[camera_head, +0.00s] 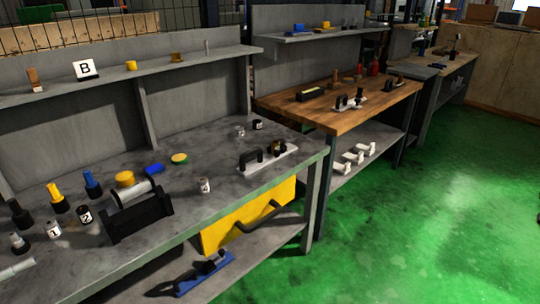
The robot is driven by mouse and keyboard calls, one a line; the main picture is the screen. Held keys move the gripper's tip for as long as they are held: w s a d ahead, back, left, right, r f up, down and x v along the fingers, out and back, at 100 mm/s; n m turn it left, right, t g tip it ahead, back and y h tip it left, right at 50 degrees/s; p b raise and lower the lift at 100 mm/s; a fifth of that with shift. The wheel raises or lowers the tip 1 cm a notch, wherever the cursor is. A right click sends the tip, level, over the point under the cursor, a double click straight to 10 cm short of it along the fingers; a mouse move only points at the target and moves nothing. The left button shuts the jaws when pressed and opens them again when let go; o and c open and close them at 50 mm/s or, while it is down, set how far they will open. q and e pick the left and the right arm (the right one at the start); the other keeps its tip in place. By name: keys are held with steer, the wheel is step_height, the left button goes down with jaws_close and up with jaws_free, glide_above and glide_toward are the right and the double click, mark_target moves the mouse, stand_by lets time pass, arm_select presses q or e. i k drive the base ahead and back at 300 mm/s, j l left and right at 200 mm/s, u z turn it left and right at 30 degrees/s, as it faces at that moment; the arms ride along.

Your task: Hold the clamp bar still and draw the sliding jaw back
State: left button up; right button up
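Neither of my grippers is in view. No thing here is clearly marked as the clamp. On the grey bench, near its right end, a pale flat bar (286,157) carries a black upright part (251,159) and a darker part with brown on it (276,147); this may be the clamp bar with its jaws. A similar pale bar with black parts (350,103) lies on the wooden bench. A blue bar with black parts (205,274) lies on the shelf below the grey bench. Which of these is the clamp, I cannot tell.
The grey bench (225,205) also holds a black cradle (137,218) with a pale cylinder, several bottles and a small jar (204,186). A yellow box (225,228) with a dark handle hangs below. The wooden bench (325,115) stands behind. Green floor (400,220) is clear at right.

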mark_target(284, 147)
steer(key=i+l+u, duration=0.15)
steer(key=u, duration=0.6)
steer(key=i+l+u, duration=0.1)
steer(key=l, duration=0.25)
steer(key=i+l+u, duration=0.25)
steer(key=l, duration=0.45)
steer(key=i+l+u, duration=0.1)
steer(key=i+l, duration=0.15)
steer(key=l, duration=0.15)
steer(key=i+l+u, duration=0.15)
steer(key=l, duration=0.2)
steer(key=l+u, duration=0.1)
steer(key=l, duration=0.3)
steer(key=i+l, duration=0.1)
steer(key=l, duration=0.3)
steer(key=i+l, duration=0.1)
steer(key=l, duration=0.3)
steer(key=i+l, duration=0.1)
steer(key=l, duration=0.3)
